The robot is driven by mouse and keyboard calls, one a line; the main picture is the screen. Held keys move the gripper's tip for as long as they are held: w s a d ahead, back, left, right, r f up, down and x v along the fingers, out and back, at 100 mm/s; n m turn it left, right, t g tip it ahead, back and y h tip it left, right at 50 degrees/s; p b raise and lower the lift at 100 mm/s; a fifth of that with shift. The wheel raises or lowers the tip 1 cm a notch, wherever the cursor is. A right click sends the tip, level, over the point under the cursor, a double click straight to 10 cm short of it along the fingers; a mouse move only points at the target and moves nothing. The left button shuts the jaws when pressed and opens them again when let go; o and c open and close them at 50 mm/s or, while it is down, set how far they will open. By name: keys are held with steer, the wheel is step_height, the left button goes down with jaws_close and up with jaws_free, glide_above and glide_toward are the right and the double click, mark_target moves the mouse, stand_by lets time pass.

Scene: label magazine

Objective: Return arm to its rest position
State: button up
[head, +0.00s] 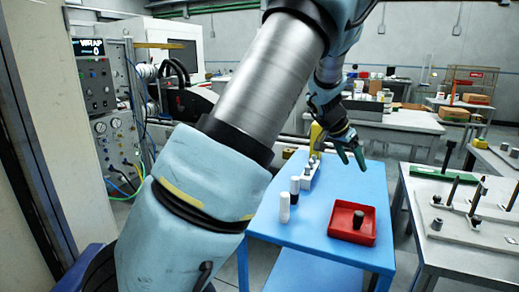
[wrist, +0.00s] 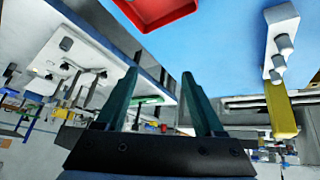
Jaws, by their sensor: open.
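My gripper (head: 349,151) is above the far right part of the blue table (head: 310,243), with its fingers pointing down and to the right. In the wrist view my gripper (wrist: 160,95) shows two dark green fingers set wide apart with nothing between them. My arm crosses the middle of the head view and hides part of the table's left side. My gripper is apart from the things on the table.
A red tray (head: 338,229) holding a dark cylinder (head: 358,219) stands on the blue table. White and dark cylinders (head: 294,190) and a white holder with a yellow upright (head: 315,137) stand left of it. A grey table (head: 450,245) with pegs is at right.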

steer(key=w+a+r+n+t+y, duration=0.1)
steer(key=w+a+n+t+y, duration=0.2)
steer(key=a, duration=0.8)
steer(key=w+a+r+n+t, duration=0.1)
steer(key=w+a+n+t, duration=0.2)
steer(key=a, duration=0.8)
steer(key=s+a+f+n+g+y, duration=0.3)
steer(key=s+a+f+n, duration=0.1)
steer(key=s+a, duration=0.75)
steer(key=s+a+f+n+g, duration=0.1)
steer(key=s+f+g, duration=0.1)
steer(key=s, duration=1)
steer(key=shift+s+a+g, duration=0.25)
steer(key=shift+a+g, duration=0.1)
steer(key=shift+g, duration=0.45)
